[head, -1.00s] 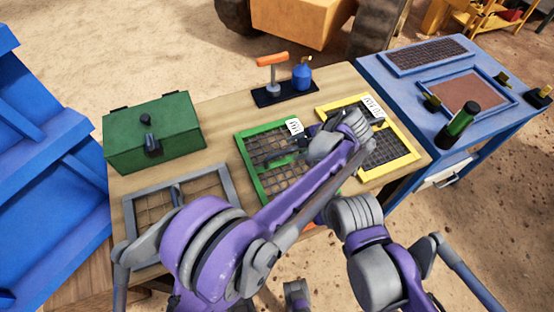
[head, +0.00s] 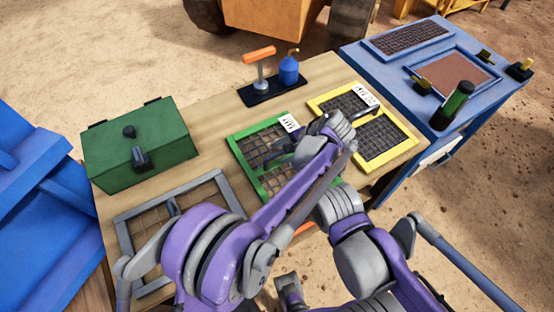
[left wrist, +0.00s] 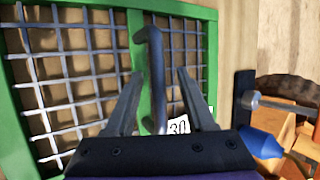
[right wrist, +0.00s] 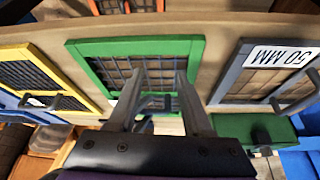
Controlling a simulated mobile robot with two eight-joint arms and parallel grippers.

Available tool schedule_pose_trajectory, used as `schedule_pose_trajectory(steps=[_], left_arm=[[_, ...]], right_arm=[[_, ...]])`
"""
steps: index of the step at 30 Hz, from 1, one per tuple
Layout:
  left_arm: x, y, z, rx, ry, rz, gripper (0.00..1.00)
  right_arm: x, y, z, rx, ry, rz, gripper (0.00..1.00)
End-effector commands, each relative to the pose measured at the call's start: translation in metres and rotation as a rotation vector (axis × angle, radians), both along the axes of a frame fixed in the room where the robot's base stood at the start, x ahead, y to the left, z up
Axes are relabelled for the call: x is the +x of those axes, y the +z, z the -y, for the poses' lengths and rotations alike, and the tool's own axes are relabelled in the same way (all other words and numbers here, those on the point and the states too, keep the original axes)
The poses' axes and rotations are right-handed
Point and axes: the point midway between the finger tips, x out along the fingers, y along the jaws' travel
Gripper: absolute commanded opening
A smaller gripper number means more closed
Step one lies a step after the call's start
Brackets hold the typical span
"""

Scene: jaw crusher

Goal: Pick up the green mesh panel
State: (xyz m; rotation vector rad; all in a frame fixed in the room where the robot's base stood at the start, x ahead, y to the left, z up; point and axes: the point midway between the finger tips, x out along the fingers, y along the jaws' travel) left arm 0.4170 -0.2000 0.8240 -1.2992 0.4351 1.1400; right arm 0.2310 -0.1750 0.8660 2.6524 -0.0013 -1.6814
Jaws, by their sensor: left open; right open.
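The green mesh panel (head: 242,157) lies on the wooden table, with a white label at its far corner. In the left wrist view its green frame (left wrist: 142,20) and grey bar handle (left wrist: 155,60) show close up. My left gripper (left wrist: 159,75) is open, its fingers on either side of the handle; I cannot tell whether they touch it. In the head view my left forearm covers part of the panel. In the right wrist view the panel (right wrist: 190,48) lies ahead of my right gripper (right wrist: 160,76), which is open and empty, apart from it.
A yellow-framed panel (head: 398,154) lies right of the green one, a grey-framed panel (head: 222,185) left. A green box (head: 140,160) and a black stand (head: 272,92) with a blue bottle (head: 289,70) stand behind. A blue bench (head: 400,75) stands to the right.

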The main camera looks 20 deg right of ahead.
Motion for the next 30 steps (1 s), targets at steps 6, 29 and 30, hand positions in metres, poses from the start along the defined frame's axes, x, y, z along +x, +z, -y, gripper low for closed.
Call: schedule_pose_trajectory(steps=[6,29,30], left_arm=[[-0.0001,0.0007,0.0002,0.0,0.0,0.0,0.38],[0.0,0.0005,-0.0004,0.0,0.002,-0.001,0.0],[-0.0001,0.0006,-0.0005,0.0,0.002,-0.001,0.0]], right_arm=[[0.0,0.0005,0.0,0.0,0.0,0.0,0.5],[0.0,0.0004,0.0,0.0,0.0,0.0,0.5],[0.0,0.0004,0.0,0.0,0.0,0.0,0.5]])
